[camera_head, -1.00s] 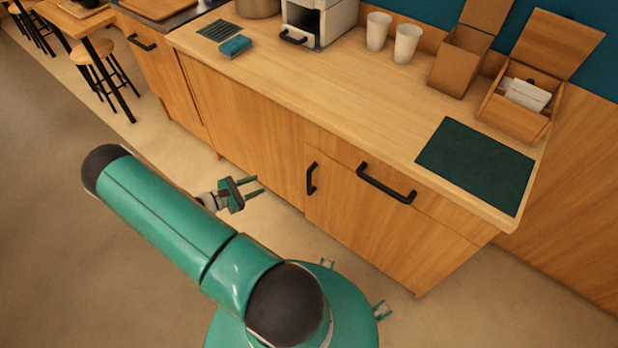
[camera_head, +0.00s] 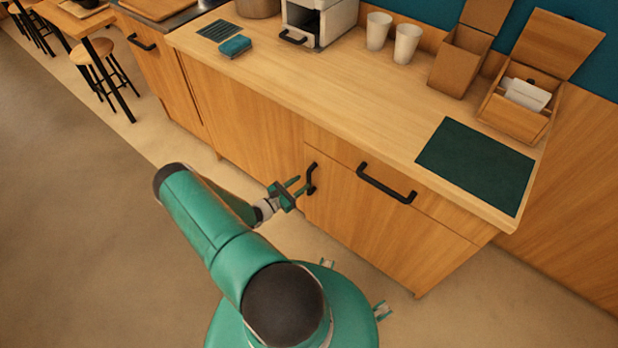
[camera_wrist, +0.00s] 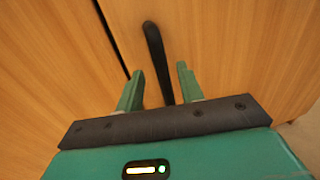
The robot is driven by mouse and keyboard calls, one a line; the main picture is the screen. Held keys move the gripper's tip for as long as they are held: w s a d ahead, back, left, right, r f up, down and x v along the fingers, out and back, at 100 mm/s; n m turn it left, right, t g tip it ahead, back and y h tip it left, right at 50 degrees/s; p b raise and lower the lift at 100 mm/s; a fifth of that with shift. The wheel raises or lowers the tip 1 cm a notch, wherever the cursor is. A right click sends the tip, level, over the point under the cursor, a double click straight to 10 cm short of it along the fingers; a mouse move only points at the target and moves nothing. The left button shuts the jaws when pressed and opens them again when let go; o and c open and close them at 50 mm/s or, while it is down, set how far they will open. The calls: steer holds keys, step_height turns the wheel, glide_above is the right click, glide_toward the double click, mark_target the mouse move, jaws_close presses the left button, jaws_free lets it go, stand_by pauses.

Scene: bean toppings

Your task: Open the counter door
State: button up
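The counter door (camera_head: 358,216) is a wooden panel on the counter's front, and it is shut. Its black vertical handle (camera_head: 311,179) is at the door's upper left. My gripper (camera_head: 297,186) is open at this handle. In the wrist view the handle (camera_wrist: 154,50) runs between the two green fingers of my gripper (camera_wrist: 157,82), with a gap on each side. The handle's lower end is hidden by the gripper's body. A dark seam along the door's edge (camera_wrist: 112,38) lies to the left of the handle.
A drawer with a black horizontal handle (camera_head: 386,184) is above the door. The countertop (camera_head: 330,95) holds white cups (camera_head: 407,43), a dark green mat (camera_head: 476,165), wooden boxes (camera_head: 515,107) and a blue sponge-like block (camera_head: 235,46). The floor in front is clear.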

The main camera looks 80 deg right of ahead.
mark_target(309, 177)
steer(key=x, duration=0.5)
steer(key=shift+c, duration=0.5)
jaws_close()
